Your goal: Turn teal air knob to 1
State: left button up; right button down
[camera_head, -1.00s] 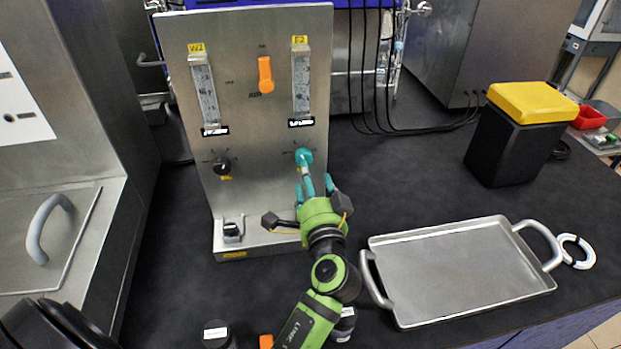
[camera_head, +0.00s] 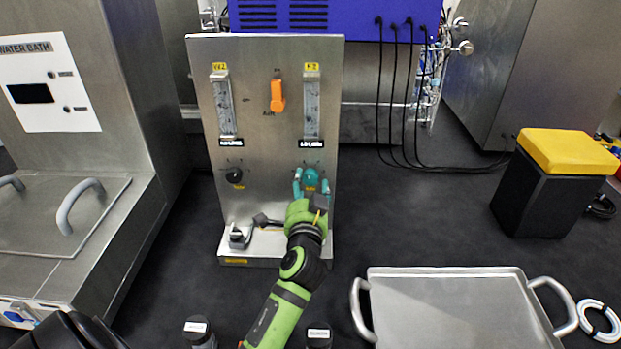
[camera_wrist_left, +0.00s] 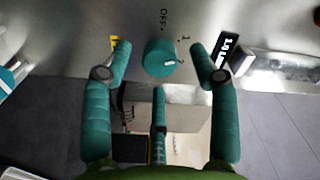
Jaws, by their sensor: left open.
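The teal air knob (camera_head: 311,177) is on the steel panel (camera_head: 280,215), below the right-hand flow tube (camera_head: 312,108). In the left wrist view the round knob (camera_wrist_left: 160,58) has OFF above it, 1 at its upper right and what looks like 2 at its right. Its white mark sits on the right, nearer the lower label than the 1. My left gripper (camera_head: 311,187) is open in front of the knob. In the left wrist view its teal fingers (camera_wrist_left: 160,50) stand on both sides of the knob with gaps, a third finger below. My right gripper is not seen.
A black knob (camera_head: 234,175) is left of the teal one, and an orange lever (camera_head: 277,96) above. A metal tray (camera_head: 450,310) lies at lower right. A yellow-lidded black box (camera_head: 550,185) stands at right. The water bath (camera_head: 60,160) is at left.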

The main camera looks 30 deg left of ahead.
aim_at(311, 178)
pick_arm(q)
jog(key=shift+w+a+r, duration=0.15)
jog(key=shift+w+a, duration=0.1)
jog(key=shift+w, duration=0.95)
jog(key=shift+a, duration=0.1)
jog(key=c, duration=1.1)
jog(key=shift+c, duration=0.2)
jog(key=shift+n+b, duration=0.35)
jog(key=shift+n, duration=0.35)
jog(key=shift+r, duration=0.1)
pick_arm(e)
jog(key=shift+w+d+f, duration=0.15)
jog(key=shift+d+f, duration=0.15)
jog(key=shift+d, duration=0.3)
